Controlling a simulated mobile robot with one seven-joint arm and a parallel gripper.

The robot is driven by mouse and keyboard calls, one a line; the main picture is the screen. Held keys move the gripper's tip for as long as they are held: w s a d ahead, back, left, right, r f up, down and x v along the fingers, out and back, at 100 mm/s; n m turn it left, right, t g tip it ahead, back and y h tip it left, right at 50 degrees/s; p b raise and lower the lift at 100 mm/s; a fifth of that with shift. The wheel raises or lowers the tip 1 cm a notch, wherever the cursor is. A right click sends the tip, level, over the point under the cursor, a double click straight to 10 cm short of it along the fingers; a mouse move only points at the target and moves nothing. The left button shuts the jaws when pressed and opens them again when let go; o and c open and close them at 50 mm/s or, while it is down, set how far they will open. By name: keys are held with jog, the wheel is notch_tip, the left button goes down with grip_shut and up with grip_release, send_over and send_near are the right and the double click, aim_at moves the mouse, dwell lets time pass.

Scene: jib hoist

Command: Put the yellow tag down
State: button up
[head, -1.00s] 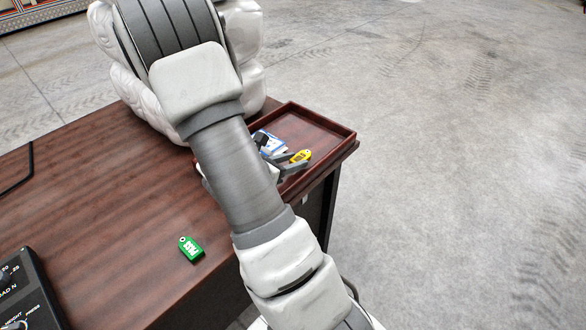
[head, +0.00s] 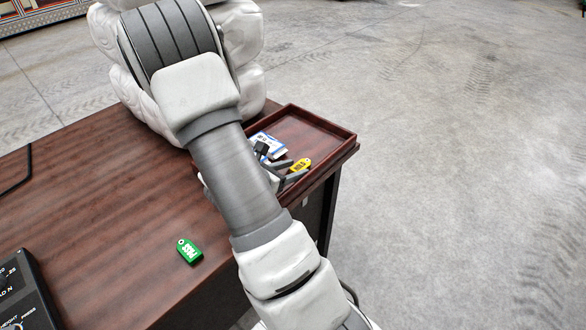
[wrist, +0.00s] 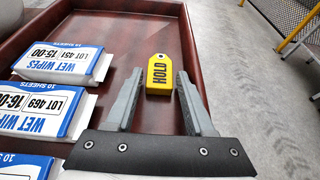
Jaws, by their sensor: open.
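The yellow tag (wrist: 159,74), marked HOLD, lies in the brown wooden tray (wrist: 108,22) in the wrist view. It also shows in the head view (head: 300,165), near the tray's front right side. My gripper (wrist: 155,80) is open, with one finger on each side of the tag. In the head view my gripper (head: 291,170) is partly hidden behind my arm.
Several wet wipes packs (wrist: 62,60) lie in the tray left of my gripper. A green tag (head: 189,251) lies on the desk (head: 120,215), with a dark control box (head: 28,290) at its front left. The tray's far right part is bare.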

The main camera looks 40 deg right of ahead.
jog(key=p+v, duration=0.2)
jog(key=v, duration=0.9)
jog(key=shift+a+r+p, duration=0.2)
jog(key=shift+a+p, duration=0.1)
jog(key=shift+p, duration=0.05)
jog(key=shift+s+a+r, duration=0.1)
jog(key=shift+a+r, duration=0.05)
jog(key=shift+r, duration=0.05)
jog(key=s+r+m, duration=0.1)
jog(key=m, duration=0.1)
jog(key=s+a+r+m+g+y, duration=0.1)
jog(key=r+m, duration=0.1)
jog(key=s+r+m+g+y, duration=0.1)
jog(key=r, duration=0.1)
jog(key=shift+s+a+m, duration=0.15)
jog(key=shift+s+m, duration=0.25)
jog(key=s+a+r+m+t+y, duration=0.3)
jog(key=a+r+m+y, duration=0.2)
jog(key=a+r+m, duration=0.1)
jog(key=s+a+r+m+t+y, duration=0.3)
jog(key=a+r+m+y, duration=0.3)
jog(key=a, duration=0.4)
notch_tip(320, 180, up, 2)
jog(key=shift+s+r+m, duration=0.15)
jog(key=shift+s+m, duration=0.45)
jog(key=shift+s, duration=0.15)
jog(key=shift+a+r, duration=0.1)
jog(key=shift+a, duration=0.05)
